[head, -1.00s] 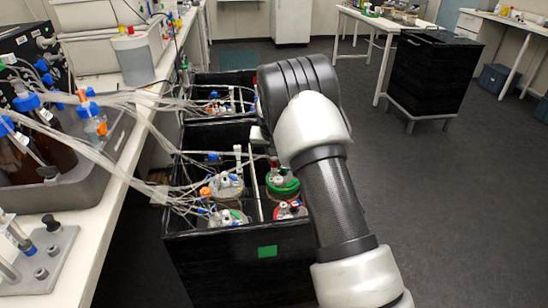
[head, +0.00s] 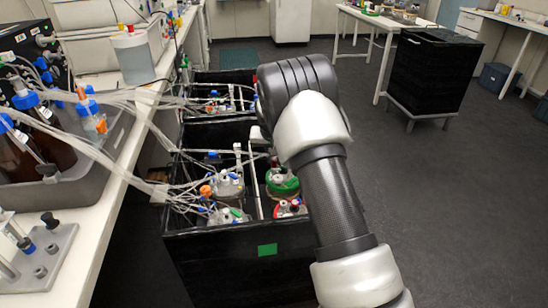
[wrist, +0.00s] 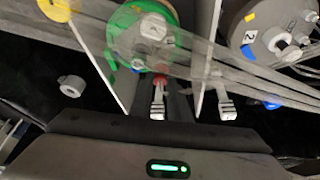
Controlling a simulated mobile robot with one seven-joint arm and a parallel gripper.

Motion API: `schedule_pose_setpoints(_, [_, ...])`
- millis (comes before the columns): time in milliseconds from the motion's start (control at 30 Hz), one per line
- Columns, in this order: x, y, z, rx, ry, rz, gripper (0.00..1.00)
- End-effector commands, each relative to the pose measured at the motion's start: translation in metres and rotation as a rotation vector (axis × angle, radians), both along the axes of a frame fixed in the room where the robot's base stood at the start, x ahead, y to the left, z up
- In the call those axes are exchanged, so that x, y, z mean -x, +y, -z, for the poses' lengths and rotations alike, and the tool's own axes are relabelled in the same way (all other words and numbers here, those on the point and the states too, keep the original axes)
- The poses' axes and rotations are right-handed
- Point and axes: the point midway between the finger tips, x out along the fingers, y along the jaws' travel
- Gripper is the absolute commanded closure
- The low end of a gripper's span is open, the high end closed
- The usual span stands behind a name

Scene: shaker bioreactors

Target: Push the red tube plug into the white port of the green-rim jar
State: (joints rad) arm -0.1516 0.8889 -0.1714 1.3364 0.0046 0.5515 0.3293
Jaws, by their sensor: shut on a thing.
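The green-rim jar (wrist: 128,50) is at the top of the wrist view, its lid crossed by clear tubes; in the head view its green rim (head: 283,187) shows in the black bin's right compartment. A pale fitting marked with a dark sign (wrist: 153,27) stands on the lid; I cannot tell surely whether it is the white port. The red tube plug (wrist: 159,80) is at the lid's near edge, in line with my gripper (wrist: 160,97), which is shut on it. Whether the plug touches a port is unclear. My arm hides the gripper in the head view.
A grey-lidded jar marked 2 (wrist: 268,35) stands to the right, beyond a pale divider (wrist: 207,55). Several tubes cross over the jars. A white ring-like fitting (wrist: 72,86) is at left. The black bin (head: 215,250) has upright walls; open floor is to the right.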

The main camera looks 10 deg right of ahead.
Motion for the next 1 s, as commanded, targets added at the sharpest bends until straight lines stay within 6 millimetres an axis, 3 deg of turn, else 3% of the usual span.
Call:
schedule_pose_setpoints(600, [0.0002,0.0,0.0082,0.0,0.001,0.0,1.0])
schedule_pose_setpoints(633, [0.0002,0.0,0.0083,0.0,0.001,0.0,0.81])
schedule_pose_setpoints(733, [0.0001,0.0,0.0083,0.0,0.001,0.0,0.64])
schedule_pose_setpoints(1000, [0.0001,0.0,0.0077,0.0,0.0,0.0,0.62])
